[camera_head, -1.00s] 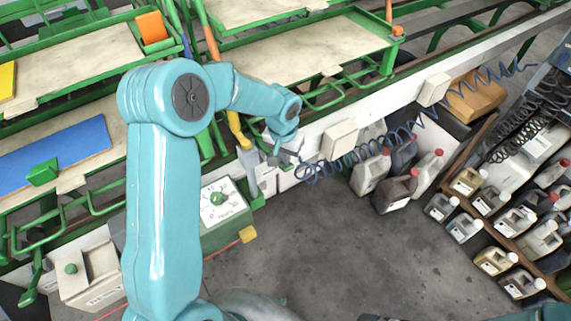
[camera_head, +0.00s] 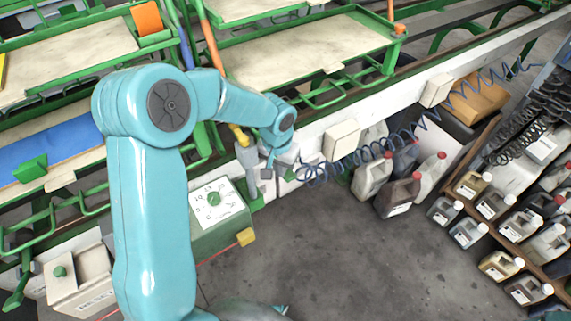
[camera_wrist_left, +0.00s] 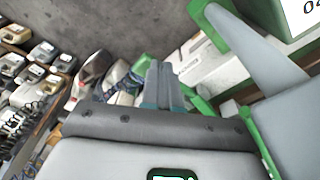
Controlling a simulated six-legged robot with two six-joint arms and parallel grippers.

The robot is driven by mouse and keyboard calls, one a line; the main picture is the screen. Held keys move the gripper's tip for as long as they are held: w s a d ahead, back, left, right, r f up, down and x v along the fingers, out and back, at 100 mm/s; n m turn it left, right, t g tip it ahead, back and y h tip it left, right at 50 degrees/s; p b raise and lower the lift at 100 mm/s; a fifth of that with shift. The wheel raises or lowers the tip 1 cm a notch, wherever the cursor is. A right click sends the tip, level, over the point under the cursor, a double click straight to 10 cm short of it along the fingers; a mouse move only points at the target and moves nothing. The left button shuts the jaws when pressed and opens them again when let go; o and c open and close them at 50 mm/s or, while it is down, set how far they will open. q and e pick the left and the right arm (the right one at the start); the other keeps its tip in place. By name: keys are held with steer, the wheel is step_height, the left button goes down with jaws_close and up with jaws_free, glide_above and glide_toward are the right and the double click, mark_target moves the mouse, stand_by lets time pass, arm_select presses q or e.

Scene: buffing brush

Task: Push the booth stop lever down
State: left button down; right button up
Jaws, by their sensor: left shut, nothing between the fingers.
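A grey tapered handle (camera_head: 246,158) hangs at the front rail beside a green dial box; it may be the booth stop lever, but I see no label on it. It also shows in the left wrist view (camera_wrist_left: 262,52), to the right of my fingers, with green bracket parts around it. My left gripper (camera_head: 268,172) is just right of this handle in the head view. In the wrist view its fingers (camera_wrist_left: 160,82) are together and empty, with a gap to the handle. My right gripper is not in view.
The green box (camera_head: 218,205) has a white dial face and green knob. A coiled blue hose (camera_head: 340,168) hangs right of the gripper. Several jugs (camera_head: 398,192) stand on the floor and on a shelf at right. The grey floor (camera_head: 320,250) is clear.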

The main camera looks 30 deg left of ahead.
arm_select(q)
step_height(320, 180, up, 20)
steer(key=p, duration=0.1)
stand_by(0.6)
stand_by(0.4)
steer(key=s+d+f+h, duration=0.1)
steer(key=d+f, duration=0.3)
steer(key=f, duration=0.4)
steer(key=s+d+f+m+h, duration=0.1)
steer(key=d+f, duration=0.3)
steer(key=f, duration=0.4)
steer(key=s+d+f+h, duration=0.1)
steer(key=d+f, duration=0.3)
steer(key=f, duration=0.4)
steer(key=s+d+f, duration=0.3)
steer(key=s+f, duration=0.3)
steer(key=s, duration=0.2)
steer(key=s+d+f+n+h, duration=0.1)
steer(key=s+d+f, duration=0.2)
steer(key=s+f, duration=0.4)
steer(key=shift+s+d+g, duration=0.15)
steer(key=shift+s+g, duration=0.25)
steer(key=shift+s, duration=0.1)
